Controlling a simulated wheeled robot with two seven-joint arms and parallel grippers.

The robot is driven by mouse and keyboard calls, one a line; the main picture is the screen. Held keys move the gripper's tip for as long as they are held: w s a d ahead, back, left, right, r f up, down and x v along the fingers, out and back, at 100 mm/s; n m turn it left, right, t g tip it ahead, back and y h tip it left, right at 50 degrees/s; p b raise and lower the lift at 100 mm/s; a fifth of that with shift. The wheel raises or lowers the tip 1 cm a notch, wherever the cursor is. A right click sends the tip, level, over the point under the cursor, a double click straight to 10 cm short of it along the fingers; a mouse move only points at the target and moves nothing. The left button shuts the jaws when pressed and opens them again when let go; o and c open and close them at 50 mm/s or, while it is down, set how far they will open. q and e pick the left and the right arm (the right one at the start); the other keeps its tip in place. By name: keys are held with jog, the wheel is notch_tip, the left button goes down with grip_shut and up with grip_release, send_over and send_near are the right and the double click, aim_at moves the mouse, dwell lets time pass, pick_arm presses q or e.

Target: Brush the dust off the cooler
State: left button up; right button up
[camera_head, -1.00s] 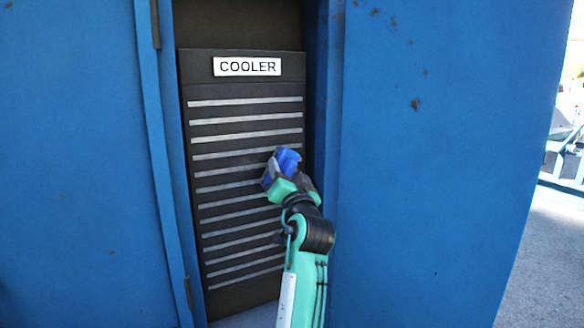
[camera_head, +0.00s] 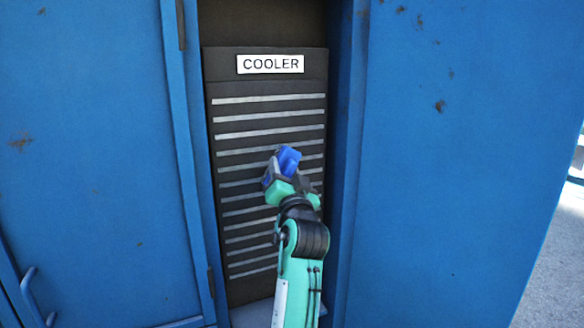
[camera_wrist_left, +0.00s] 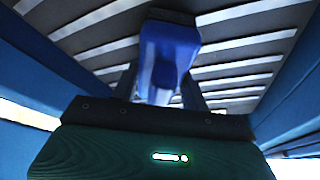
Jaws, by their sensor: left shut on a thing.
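The cooler (camera_head: 225,110) is a tall dark panel with pale horizontal slats and a white "COOLER" label (camera_head: 270,64), set in a recess of a blue cabinet. My left gripper (camera_head: 284,168) is in front of its slats, right of the middle, shut on a blue brush (camera_head: 289,158). The brush also shows in the left wrist view (camera_wrist_left: 168,50), reaching toward the slats with a dark strip at its far end. I cannot tell whether it touches the slats. The pale slats also show in the wrist view (camera_wrist_left: 240,62). My right gripper is not in view.
Blue cabinet walls (camera_head: 450,180) flank the recess on both sides, leaving a narrow opening. A blue door (camera_head: 95,150) with a handle (camera_head: 36,298) stands at the left. Open paved ground (camera_head: 555,250) lies at the far right.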

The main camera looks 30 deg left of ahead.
pick_arm(q)
jog(key=shift+s+a+p, duration=0.55)
jog(key=shift+s+a, duration=0.35)
jog(key=shift+s, duration=0.1)
jog(key=shift+s+a+r+p, duration=0.1)
jog(key=shift+s+a+p, duration=0.55)
jog(key=shift+s+p, duration=0.15)
jog(key=shift+s+a, duration=0.35)
jog(key=shift+s, duration=0.15)
jog(key=shift+s+a+p, duration=0.55)
jog(key=shift+p, duration=0.25)
jog(key=shift+s+a+p, duration=0.35)
jog(key=shift+s+a, duration=0.2)
jog(key=shift+s, duration=0.05)
